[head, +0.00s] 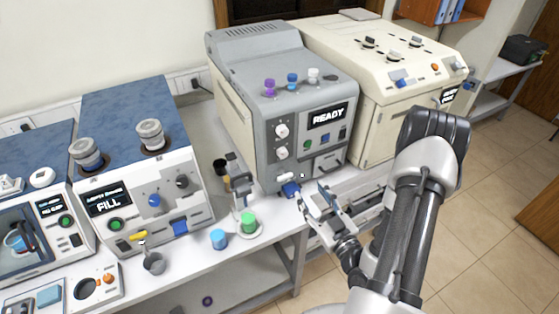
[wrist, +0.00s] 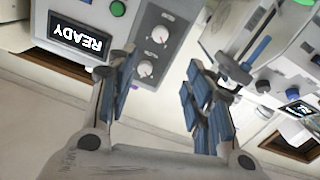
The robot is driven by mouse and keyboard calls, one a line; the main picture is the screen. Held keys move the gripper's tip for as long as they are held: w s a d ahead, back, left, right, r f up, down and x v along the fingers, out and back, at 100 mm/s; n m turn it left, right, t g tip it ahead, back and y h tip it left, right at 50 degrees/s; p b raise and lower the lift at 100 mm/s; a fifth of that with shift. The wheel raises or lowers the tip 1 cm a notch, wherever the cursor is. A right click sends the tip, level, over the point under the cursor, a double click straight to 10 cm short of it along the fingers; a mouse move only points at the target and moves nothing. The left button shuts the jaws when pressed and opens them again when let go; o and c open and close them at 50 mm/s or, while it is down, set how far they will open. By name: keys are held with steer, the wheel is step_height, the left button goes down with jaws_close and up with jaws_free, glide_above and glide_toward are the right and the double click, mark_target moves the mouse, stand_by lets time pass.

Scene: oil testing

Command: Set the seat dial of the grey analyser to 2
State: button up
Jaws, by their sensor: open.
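The grey analyser (head: 240,85) stands at the back of the bench, with a lit READY screen (head: 327,116). Two white dials sit one above the other left of the screen: an upper dial (head: 282,131) and a lower dial (head: 281,153). The wrist view is upside down and shows both, the upper dial (wrist: 145,68) and the lower dial (wrist: 158,32). Their labels and settings are too small to read. My gripper (head: 312,193) is open and empty, in front of the analyser's lower front. In the wrist view the dials appear between or just beyond its fingers (wrist: 160,75), apart from them.
A cream machine (head: 375,75) stands right of the analyser. A blue-topped machine (head: 135,110) with a FILL screen is at left. A small stand (head: 238,185), a blue cup (head: 218,239) and a green-topped cup (head: 248,222) are on the bench left of my gripper. Open floor lies at right.

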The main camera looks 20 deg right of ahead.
steer(key=b, duration=0.4)
glide_toward(284, 155)
steer(key=s, duration=0.2)
steer(key=b, duration=0.4)
steer(key=w+b, duration=0.1)
steer(key=b, duration=0.3)
steer(key=shift+w+f, duration=0.3)
steer(key=shift+w, duration=0.05)
steer(key=w, duration=0.9)
steer(key=shift+r, duration=0.25)
steer(key=shift+s, duration=0.1)
steer(key=c, duration=1)
